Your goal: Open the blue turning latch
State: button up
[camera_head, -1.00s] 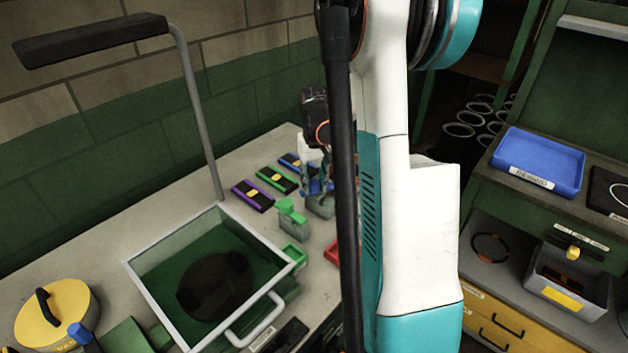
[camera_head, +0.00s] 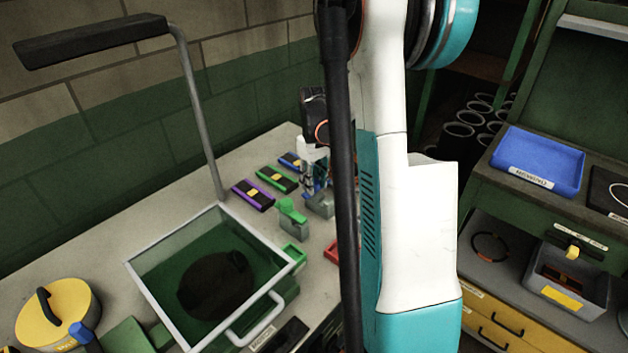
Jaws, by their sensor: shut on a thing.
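My gripper (camera_head: 313,186) is at the far part of the workbench, partly hidden behind my own arm. It points down at a small grey latch block (camera_head: 321,204) and is shut on the blue turning latch there. Only scraps of blue show between the fingers, so how far the latch is turned cannot be told. A similar grey block with a green turning latch (camera_head: 290,208) stands just left and nearer.
Flat cases with purple (camera_head: 253,195), green (camera_head: 278,180) and blue (camera_head: 291,161) edges lie left of my gripper. A glass-walled box (camera_head: 147,282) with a handle stands in front. A red tray (camera_head: 331,252) is partly behind my arm. A blue tray (camera_head: 540,160) is right.

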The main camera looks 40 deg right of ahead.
jog(key=o, duration=1.1)
jog(key=shift+r, duration=0.1)
notch_tip(320, 180, up, 12)
jog(key=shift+d+f, duration=0.1)
jog(key=shift+d, duration=0.05)
dwell(0.5)
